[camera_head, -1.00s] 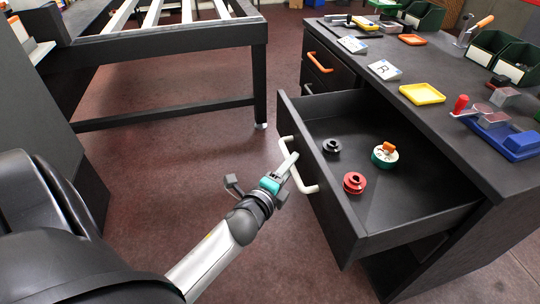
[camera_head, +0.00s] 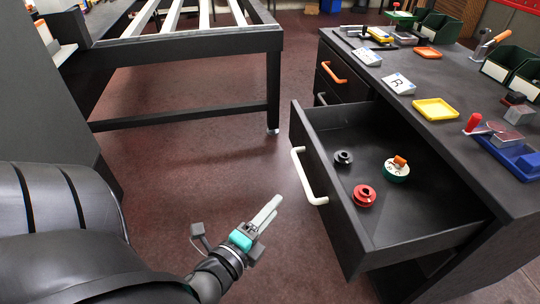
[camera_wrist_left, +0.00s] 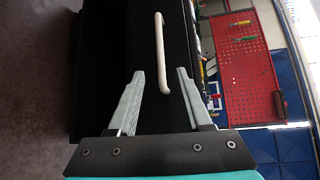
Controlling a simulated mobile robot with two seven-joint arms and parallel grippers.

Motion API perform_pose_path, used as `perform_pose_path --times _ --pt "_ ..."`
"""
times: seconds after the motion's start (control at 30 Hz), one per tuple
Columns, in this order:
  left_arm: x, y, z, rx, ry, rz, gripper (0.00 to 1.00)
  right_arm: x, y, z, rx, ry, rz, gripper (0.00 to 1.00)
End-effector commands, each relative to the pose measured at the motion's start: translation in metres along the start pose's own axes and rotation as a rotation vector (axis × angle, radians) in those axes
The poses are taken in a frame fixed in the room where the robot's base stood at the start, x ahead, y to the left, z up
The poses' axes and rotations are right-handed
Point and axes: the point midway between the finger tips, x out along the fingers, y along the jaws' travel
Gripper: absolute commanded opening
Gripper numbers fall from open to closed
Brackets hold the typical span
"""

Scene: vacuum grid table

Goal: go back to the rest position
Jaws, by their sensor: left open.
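My left gripper (camera_head: 268,212) is open and empty over the floor, to the left of the open drawer (camera_head: 432,238). It is apart from the drawer's white handle (camera_head: 308,176). In the left wrist view the two grey fingers (camera_wrist_left: 155,95) stand spread, and the handle (camera_wrist_left: 161,55) shows beyond them, up against the dark drawer front. My right gripper is not in any view.
The drawer holds a black part (camera_head: 343,158), a red part (camera_head: 364,195) and a white-and-green part with an orange top (camera_head: 396,169). The workbench top (camera_head: 460,75) carries trays and tools. A dark frame table (camera_head: 190,45) stands behind. Red floor between is clear.

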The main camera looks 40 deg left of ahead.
Motion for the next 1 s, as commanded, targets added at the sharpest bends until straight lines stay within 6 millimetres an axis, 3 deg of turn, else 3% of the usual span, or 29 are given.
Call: perform_pose_path --times 0.5,0.63,0.77,1.0 --pt "0.0 0.0 0.0 0.0 0.0 0.001 0.49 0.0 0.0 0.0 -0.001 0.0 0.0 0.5" --pt "0.002 0.012 -0.003 -0.037 0.004 0.025 0.49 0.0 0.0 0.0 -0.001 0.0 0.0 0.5" --pt "0.007 0.056 -0.016 -0.177 0.015 0.117 0.49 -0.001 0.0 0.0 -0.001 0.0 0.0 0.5" --pt "0.002 0.176 -0.054 -0.551 -0.012 0.404 0.49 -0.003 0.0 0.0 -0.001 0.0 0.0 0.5"
